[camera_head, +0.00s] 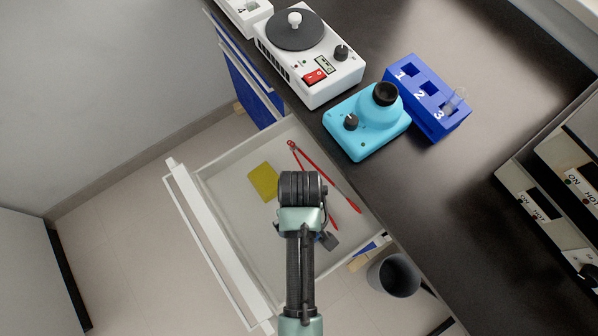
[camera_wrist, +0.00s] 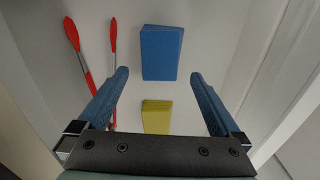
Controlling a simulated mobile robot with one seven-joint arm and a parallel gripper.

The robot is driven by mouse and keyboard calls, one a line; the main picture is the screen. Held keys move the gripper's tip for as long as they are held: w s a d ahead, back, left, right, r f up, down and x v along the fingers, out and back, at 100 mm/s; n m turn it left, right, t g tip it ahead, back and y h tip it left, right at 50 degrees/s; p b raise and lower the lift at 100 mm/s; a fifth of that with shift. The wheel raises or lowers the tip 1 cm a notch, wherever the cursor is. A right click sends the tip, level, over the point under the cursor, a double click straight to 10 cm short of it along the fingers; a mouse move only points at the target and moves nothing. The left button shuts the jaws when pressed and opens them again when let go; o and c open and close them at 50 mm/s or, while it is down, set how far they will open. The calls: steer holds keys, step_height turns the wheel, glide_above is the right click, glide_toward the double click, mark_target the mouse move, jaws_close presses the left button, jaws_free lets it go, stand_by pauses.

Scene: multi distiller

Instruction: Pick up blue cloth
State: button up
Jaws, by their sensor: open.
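The blue cloth (camera_wrist: 161,52) lies flat on the drawer floor in the wrist view, a folded rectangle just beyond my fingertips. My gripper (camera_wrist: 158,76) is open and empty, with its two blue fingers apart, one toward each side of the cloth. The near edge of the cloth shows between the fingertips; the fingers do not appear to touch it. In the head view my arm hangs over the open drawer and hides most of the area below it, so I cannot clearly make out the blue cloth there.
A yellow cloth (camera_wrist: 157,116) lies between my fingers, nearer the palm; it also shows in the head view (camera_head: 263,181). Red tongs (camera_wrist: 88,62) lie left of the cloths. The drawer (camera_head: 218,238) has raised walls. A dark counter (camera_head: 450,200) with devices adjoins it.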

steer(key=f, duration=0.2)
steer(key=f+b, duration=0.1)
steer(key=f, duration=0.3)
steer(key=shift+s+f, duration=0.25)
steer(key=c, duration=1.1)
step_height(320, 180, up, 10)
steer(key=shift+r+p, duration=0.1)
steer(key=shift+p, duration=0.95)
